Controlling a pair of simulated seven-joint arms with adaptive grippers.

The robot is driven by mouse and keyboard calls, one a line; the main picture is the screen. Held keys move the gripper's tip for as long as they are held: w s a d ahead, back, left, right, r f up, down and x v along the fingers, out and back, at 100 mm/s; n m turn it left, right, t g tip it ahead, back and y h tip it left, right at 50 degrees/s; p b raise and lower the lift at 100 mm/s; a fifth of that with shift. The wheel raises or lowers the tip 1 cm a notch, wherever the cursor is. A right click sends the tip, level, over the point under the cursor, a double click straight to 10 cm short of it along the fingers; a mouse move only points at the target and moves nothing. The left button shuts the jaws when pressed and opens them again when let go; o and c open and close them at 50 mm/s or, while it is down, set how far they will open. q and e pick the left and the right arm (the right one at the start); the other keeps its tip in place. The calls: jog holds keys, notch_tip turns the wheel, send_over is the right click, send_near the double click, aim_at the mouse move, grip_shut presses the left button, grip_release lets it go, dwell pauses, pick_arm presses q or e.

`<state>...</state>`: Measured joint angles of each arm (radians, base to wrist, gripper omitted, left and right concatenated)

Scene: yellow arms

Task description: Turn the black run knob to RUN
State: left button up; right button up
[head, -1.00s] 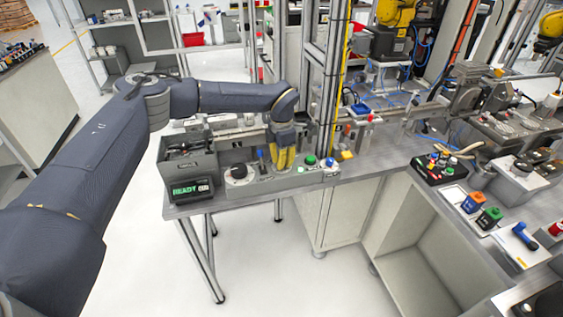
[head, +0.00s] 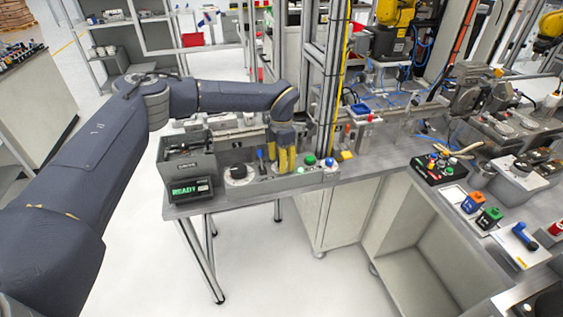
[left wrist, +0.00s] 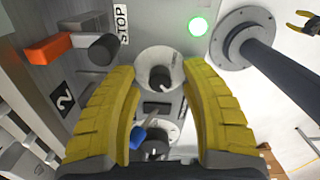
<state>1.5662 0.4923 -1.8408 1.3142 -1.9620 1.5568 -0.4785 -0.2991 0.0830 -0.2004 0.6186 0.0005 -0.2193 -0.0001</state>
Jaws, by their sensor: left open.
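My left gripper (head: 286,168) points down over the control panel (head: 221,196) on the bench in the head view. In the left wrist view its two yellow fingers (left wrist: 165,110) are spread wide, with nothing held between them. A dark knob on a round grey plate (left wrist: 158,72), apparently the run knob, lies between the fingers and apart from both. In the head view the fingers largely hide this knob. A STOP label (left wrist: 122,22) shows near the left finger; I cannot read a RUN mark. My right gripper is not in view.
A blue-tipped lever (left wrist: 139,137) stands close to the left finger. A green button (head: 310,160) and a blue button (head: 330,162) sit right of the fingers. A post (head: 327,90) rises behind.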

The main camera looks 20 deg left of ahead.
pick_arm(q)
notch_tip(320, 180, up, 12)
jog(key=shift+f, duration=0.15)
dwell(0.4)
